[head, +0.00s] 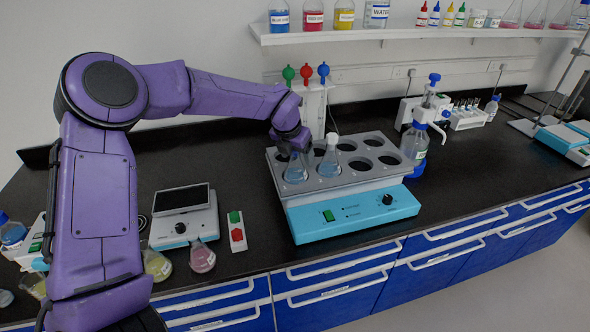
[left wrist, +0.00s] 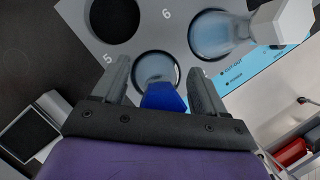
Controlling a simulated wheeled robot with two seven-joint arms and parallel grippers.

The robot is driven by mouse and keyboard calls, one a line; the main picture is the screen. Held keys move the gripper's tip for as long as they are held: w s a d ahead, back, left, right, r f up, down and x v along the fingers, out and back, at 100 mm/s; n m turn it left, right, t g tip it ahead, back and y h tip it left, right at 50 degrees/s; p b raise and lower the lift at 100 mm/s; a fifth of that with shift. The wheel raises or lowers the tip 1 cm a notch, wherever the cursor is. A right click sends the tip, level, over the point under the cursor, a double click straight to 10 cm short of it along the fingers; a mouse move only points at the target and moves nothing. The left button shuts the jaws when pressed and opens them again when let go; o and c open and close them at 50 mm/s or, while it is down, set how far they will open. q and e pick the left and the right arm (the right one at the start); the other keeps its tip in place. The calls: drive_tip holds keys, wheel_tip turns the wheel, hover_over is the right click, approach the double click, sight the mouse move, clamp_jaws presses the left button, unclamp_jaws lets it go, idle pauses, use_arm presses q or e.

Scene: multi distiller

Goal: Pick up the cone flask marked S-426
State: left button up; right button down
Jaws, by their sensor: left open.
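Two clear cone flasks with pale blue liquid sit in the front-row holes of a grey rack. The left flask (head: 295,170) is below my left gripper (head: 291,150); the right flask (head: 329,162) stands beside it. No S-426 mark is readable on either. In the left wrist view my left gripper (left wrist: 158,68) is open, with one finger on each side of a blue stopper (left wrist: 165,97) above a flask (left wrist: 155,68) in its hole. The other flask (left wrist: 222,35), with a pale stopper, lies to the upper right there. My right gripper is not in view.
The rack (head: 374,178) is on a blue-fronted device (head: 350,212) and has several empty holes. A scale (head: 184,212), yellow flask (head: 157,264) and pink flask (head: 202,258) stand left. A blue-capped bottle (head: 414,145) stands close right. Shelf (head: 420,33) is above.

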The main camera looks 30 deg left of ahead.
use_arm(q)
clamp_jaws()
drive_tip(key=shift+r, duration=0.1)
